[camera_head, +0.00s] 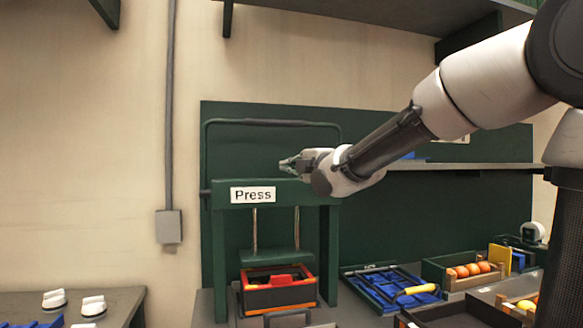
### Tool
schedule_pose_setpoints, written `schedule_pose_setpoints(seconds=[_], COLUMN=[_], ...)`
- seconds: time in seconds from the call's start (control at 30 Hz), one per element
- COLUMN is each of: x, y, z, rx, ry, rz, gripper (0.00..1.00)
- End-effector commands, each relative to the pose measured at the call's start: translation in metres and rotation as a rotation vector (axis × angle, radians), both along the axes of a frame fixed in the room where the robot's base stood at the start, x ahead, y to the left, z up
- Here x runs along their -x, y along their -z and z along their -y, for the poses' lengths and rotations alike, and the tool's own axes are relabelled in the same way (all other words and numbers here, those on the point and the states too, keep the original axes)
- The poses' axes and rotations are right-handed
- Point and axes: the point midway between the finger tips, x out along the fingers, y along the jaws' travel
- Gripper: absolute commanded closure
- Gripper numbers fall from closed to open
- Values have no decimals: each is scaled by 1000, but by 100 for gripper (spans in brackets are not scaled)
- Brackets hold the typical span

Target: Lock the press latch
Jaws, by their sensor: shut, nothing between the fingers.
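The green press (228,225) stands on the bench against a green back panel and carries a white "Press" sign (253,194). A dark bar handle (270,122) forms an upright hoop above the press. The press plate (270,257) hangs on two rods over an orange-rimmed black box (279,296) with a red piece inside. My gripper (286,164) is shut and empty, just above the right part of the press's top beam, pointing left within the hoop's outline. I cannot tell whether it touches anything. No latch can be clearly made out.
Right of the press are a blue tray (352,287) with a yellow-handled tool (418,289) and a wooden crate (436,274) of orange fruit. A shelf (470,166) runs behind my arm. A side table (115,303) stands at the left.

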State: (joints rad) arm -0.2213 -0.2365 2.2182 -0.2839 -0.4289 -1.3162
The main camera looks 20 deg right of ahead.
Motion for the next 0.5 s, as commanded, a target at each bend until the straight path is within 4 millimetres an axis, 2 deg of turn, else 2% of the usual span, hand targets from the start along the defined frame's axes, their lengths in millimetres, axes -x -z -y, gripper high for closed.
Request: schedule_pose_setpoints(seconds=[0.47, 0.5], x=[-90, -87], y=[2, 1], z=[-31, -19], rx=[-4, -2], ry=[1, 7], rz=[-4, -3], gripper=[100, 100])
